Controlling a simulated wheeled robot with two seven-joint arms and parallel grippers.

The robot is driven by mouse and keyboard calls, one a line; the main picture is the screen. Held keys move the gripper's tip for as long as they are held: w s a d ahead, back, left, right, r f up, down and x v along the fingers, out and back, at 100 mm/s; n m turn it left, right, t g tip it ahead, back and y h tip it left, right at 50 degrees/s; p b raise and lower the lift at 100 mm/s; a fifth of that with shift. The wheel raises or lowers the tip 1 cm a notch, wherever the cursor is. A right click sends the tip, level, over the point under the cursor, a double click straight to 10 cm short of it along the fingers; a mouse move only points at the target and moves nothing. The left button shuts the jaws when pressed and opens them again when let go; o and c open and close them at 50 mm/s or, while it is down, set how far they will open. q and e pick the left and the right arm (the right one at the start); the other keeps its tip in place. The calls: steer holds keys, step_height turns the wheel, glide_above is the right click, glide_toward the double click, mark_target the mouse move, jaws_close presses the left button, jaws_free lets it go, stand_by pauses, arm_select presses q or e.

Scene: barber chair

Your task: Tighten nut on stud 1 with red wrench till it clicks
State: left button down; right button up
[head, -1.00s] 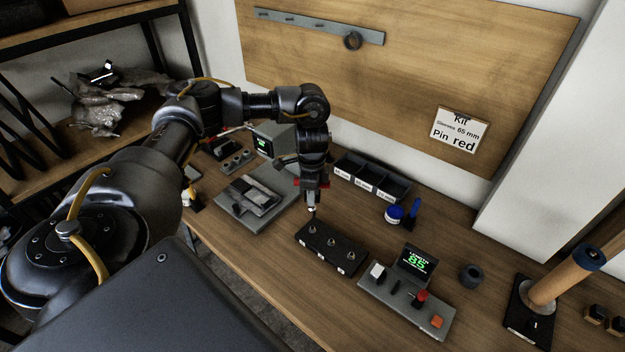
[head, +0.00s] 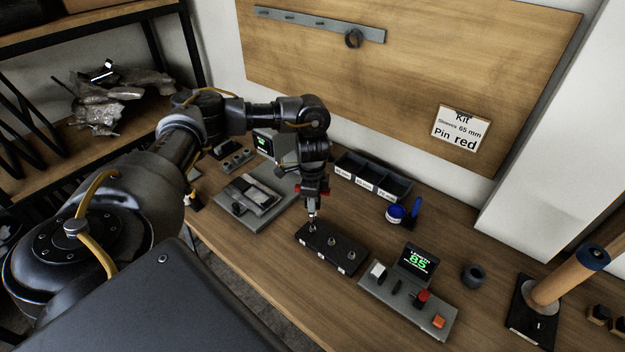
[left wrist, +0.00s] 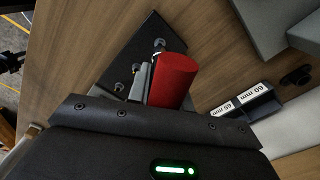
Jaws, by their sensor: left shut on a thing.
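A black block with several studs and nuts (head: 345,263) lies on the bench. It also shows in the left wrist view (left wrist: 128,62). My left gripper (head: 312,205) points straight down over the block's left end. It is shut on the red wrench, whose thick red handle (left wrist: 174,80) fills the middle of the left wrist view. The wrench's lower end meets the leftmost stud (head: 312,228) in the head view. Whether it is fully seated on the nut cannot be told. My right gripper is not in view.
A grey control box with a display reading 85 (head: 410,290) stands right of the block. Black labelled bins (head: 372,178) stand behind, with a blue-lidded pot (head: 396,213) nearby. A grey fixture (head: 252,200) is at left. A wooden post on a black base (head: 530,322) stands far right.

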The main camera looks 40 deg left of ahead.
arm_select(q)
steer(key=shift+f+b, duration=0.55)
steer(key=shift+f, duration=1)
steer(key=shift+r+p, duration=0.1)
steer(key=shift+p, duration=0.75)
steer(key=shift+f, duration=0.75)
steer(key=shift+b, duration=0.3)
steer(key=m, duration=0.2)
steer(key=shift+f+m, duration=0.1)
steer(key=shift+m, duration=0.3)
steer(key=shift+m+b, duration=0.3)
steer(key=shift+m, duration=0.6)
